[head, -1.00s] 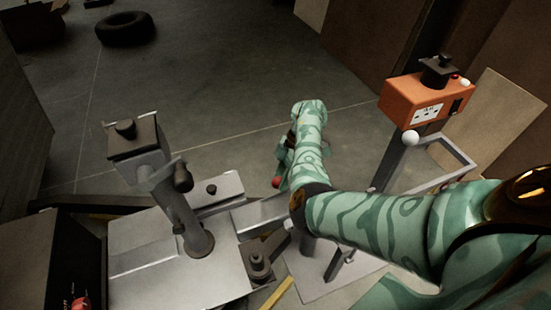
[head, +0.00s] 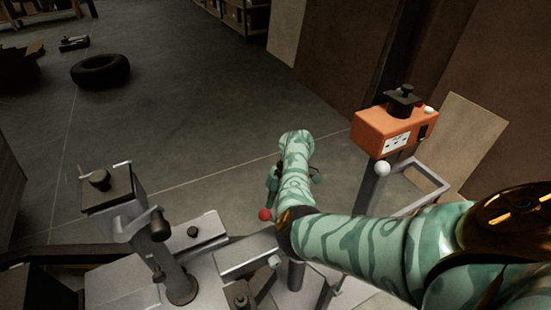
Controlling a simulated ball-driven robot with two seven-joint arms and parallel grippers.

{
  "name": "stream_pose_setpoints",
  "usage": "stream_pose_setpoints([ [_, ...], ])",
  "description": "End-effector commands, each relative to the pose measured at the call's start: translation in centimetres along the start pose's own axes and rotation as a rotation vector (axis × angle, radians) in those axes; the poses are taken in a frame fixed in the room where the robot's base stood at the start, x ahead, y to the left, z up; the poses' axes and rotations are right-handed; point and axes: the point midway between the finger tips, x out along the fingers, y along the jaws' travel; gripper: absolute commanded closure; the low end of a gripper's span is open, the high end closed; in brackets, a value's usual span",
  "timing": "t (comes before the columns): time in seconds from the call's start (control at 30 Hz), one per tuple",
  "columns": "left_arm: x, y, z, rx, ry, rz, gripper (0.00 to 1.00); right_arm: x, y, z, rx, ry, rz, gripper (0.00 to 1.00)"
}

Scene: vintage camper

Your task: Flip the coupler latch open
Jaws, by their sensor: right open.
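A red ball knob (head: 265,215), which looks like the end of the latch lever, shows just left of my right forearm. Below it is the grey metal coupler (head: 250,254) at the end of the trailer tongue. The lever's shaft is mostly hidden, so I cannot tell its angle. My right arm reaches in from the right and bends upward. My right gripper (head: 272,182) is partly hidden behind the forearm, a little above the red knob. It is open; I cannot tell whether it touches the knob. My left gripper is out of view.
A grey jack post (head: 165,262) with a dark square top stands left of the coupler. An orange outlet box (head: 395,129) stands on a post at right, with a white ball (head: 381,168) below it. A tire (head: 101,71) lies far back.

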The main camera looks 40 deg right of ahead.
Motion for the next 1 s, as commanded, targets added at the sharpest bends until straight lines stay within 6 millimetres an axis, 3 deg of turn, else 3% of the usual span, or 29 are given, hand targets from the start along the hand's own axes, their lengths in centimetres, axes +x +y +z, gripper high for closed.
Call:
stream_pose_setpoints([
  [0.17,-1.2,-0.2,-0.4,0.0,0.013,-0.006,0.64,-2.9,-0.1,-0.2,0.0,0.002,0.006,0.45],
  [0.4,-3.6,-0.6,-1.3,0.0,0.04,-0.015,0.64,-9.6,-0.1,-0.3,-0.001,0.003,0.008,0.45],
  [0.6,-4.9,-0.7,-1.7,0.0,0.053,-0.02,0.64,-14.0,-0.1,-0.1,0.0,0.002,0.006,0.45],
  [0.8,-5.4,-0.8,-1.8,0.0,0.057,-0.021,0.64,-16.1,0.0,0.1,0.0,-0.001,0.002,0.45],
  [1.0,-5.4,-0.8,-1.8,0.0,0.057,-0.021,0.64,-16.3,0.0,0.1,0.001,-0.001,0.001,0.45],
])
